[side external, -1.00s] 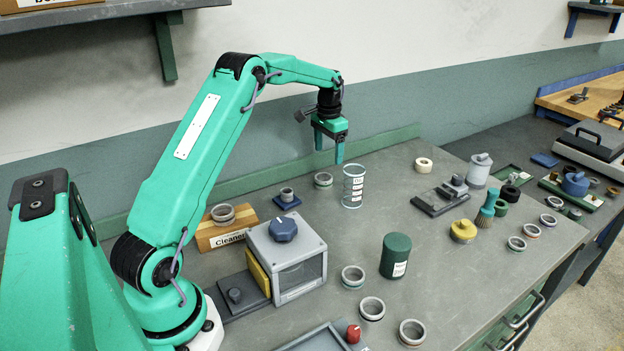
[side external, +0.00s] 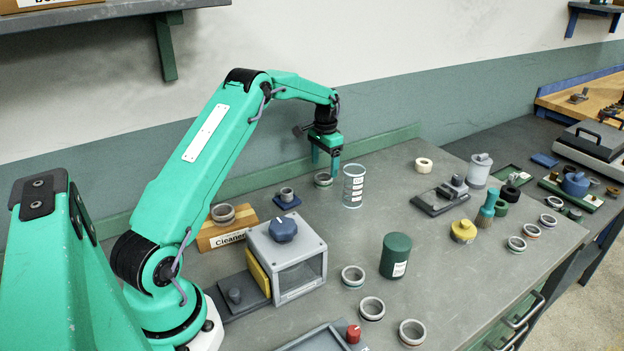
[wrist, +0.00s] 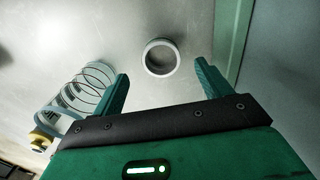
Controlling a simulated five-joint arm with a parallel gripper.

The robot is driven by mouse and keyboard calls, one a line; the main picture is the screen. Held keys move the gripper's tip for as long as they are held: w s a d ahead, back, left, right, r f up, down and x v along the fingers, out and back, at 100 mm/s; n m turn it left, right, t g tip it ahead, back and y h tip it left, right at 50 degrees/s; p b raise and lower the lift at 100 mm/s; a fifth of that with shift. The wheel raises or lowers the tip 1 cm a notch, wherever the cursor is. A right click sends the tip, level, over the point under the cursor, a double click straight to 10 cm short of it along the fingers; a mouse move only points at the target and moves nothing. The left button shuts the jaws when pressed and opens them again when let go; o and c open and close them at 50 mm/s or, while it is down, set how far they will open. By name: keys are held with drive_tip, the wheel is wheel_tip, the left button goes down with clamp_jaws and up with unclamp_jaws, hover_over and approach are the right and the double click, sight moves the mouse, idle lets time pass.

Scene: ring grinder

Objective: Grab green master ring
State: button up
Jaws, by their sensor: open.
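A grey metal ring (side external: 323,181) lies flat on the bench directly below my gripper (side external: 326,168). It also shows in the wrist view (wrist: 148,62), roughly centred between the fingertips and a little beyond them.
A clear labelled cylinder (side external: 354,187) stands close to the right of my gripper. A green ledge (side external: 385,139) runs along the wall behind. A blue block with a ring (side external: 287,198) is to the left. Several grey rings (side external: 372,308) lie nearer the front.

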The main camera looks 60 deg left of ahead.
sight(324, 175)
drive_tip(key=shift+f, duration=0.1)
drive_tip(key=shift+a+f, duration=0.1)
drive_tip(key=shift+f, duration=2.4)
drive_tip(key=shift+c, duration=0.3)
drive_tip(key=c, duration=1.1)
drive_tip(key=shift+r, duration=0.2)
drive_tip(key=shift+r, duration=4.9)
